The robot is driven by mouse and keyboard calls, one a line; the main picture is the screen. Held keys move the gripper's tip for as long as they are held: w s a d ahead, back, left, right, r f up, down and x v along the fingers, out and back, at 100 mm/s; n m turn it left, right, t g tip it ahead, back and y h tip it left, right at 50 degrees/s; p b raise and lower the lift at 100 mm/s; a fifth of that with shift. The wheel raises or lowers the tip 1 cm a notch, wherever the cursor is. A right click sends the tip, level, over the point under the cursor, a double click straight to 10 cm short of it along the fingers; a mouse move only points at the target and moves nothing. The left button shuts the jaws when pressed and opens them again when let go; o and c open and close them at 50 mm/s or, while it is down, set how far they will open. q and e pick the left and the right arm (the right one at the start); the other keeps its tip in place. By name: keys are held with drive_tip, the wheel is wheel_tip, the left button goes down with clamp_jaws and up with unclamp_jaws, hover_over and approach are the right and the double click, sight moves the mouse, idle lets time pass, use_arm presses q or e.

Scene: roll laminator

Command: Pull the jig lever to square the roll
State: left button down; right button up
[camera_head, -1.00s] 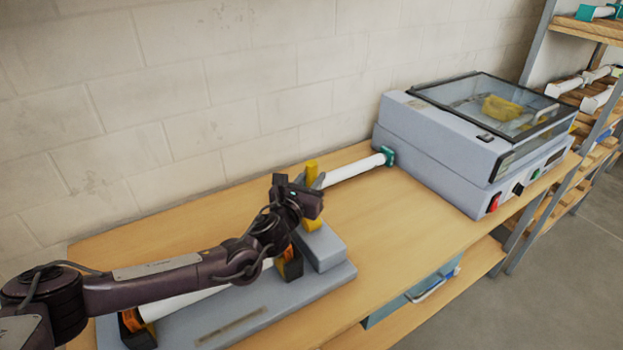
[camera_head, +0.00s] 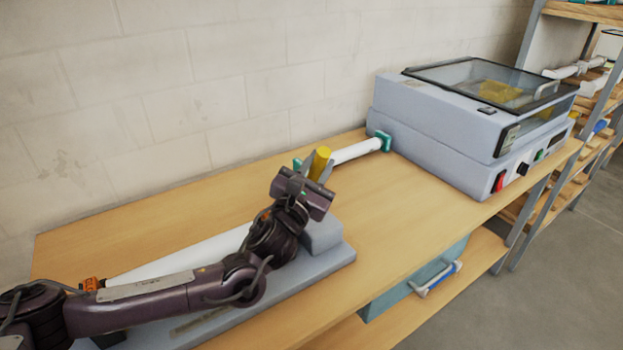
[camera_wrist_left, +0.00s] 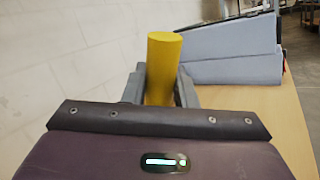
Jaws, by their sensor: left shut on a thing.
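The jig (camera_head: 335,258) is a grey base on the wooden bench. Its yellow lever (camera_head: 320,163) stands up at the right end, tilted a little in the head view. My left gripper (camera_head: 316,177) is shut on the lever, with its upper end showing above the fingers. The left wrist view shows the yellow lever (camera_wrist_left: 162,68) between the two grey fingers (camera_wrist_left: 160,88). A white roll (camera_head: 190,254) lies along the jig, partly hidden behind my left arm. My right gripper is not in view.
The grey laminator (camera_head: 440,125) with a clear lid stands at the back right. Another white roll (camera_head: 358,151) with teal ends lies behind the lever. A blue-grey bin (camera_head: 400,290) sits below the bench top (camera_head: 400,215), whose middle is clear.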

use_arm(q)
drive_tip(key=shift+s+d+f+m+t+h+b, duration=0.25)
drive_tip(key=shift+s+d+f+m+b, duration=0.3)
drive_tip(key=shift+b, duration=0.65)
drive_tip(key=shift+s+d+f+m+t+h+b, duration=0.15)
drive_tip(key=shift+s+d+f+m+h+b, duration=0.2)
drive_tip(key=shift+m+b, duration=0.6)
drive_tip(key=shift+s+a+r, duration=0.1)
drive_tip(key=shift+a, duration=0.05)
drive_tip(key=c, duration=1.2)
unclamp_jaws()
drive_tip(key=b+v, duration=0.2)
drive_tip(key=v, duration=0.5)
drive_tip(key=shift+s+a+b, duration=0.2)
drive_tip(key=shift+s+b, duration=0.15)
drive_tip(key=shift+b, duration=0.05)
